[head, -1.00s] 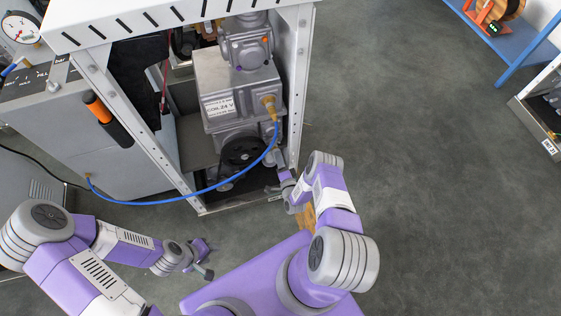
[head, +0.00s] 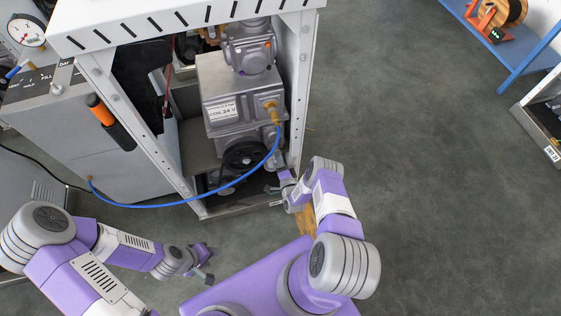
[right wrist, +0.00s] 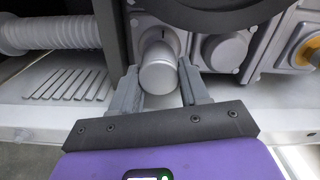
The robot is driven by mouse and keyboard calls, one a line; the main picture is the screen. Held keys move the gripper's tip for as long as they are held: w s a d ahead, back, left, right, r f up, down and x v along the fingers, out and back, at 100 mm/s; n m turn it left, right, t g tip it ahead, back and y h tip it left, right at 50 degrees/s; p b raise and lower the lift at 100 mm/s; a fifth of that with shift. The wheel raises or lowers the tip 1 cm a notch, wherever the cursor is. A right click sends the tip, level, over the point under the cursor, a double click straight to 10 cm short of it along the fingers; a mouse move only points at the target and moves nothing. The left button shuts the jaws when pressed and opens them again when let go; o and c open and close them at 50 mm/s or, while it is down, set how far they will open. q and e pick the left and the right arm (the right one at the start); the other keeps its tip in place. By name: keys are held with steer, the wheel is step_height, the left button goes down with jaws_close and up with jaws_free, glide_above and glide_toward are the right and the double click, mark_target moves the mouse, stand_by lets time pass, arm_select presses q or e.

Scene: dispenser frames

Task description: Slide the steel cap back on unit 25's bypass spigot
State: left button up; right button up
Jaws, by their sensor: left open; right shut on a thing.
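The steel cap (right wrist: 158,74) is a smooth grey cylinder between the fingers of my right gripper (right wrist: 158,84) in the right wrist view. Its round end faces the camera, and its far end meets a grey collar on the valve body, so how far it sits on the spigot is hidden. In the head view my right gripper (head: 277,180) is at the lower right of the open frame, beside the black wheel; the cap is too small to make out there. My left gripper (head: 207,265) is open and empty over the floor.
The grey valve body (head: 227,95) stands inside the white frame (head: 300,85). A blue hose (head: 215,187) loops from its brass fitting to the grey cabinet (head: 120,165). The black wheel (right wrist: 215,10) is just above the cap.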

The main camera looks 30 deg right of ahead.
steer(key=shift+x, duration=1)
steer(key=o, duration=1.1)
steer(key=shift+s, duration=0.15)
steer(key=p+v, duration=0.2)
steer(key=v, duration=0.5)
steer(key=shift+s+a+p, duration=0.1)
steer(key=shift+s+p, duration=0.05)
steer(key=shift+p, duration=0.15)
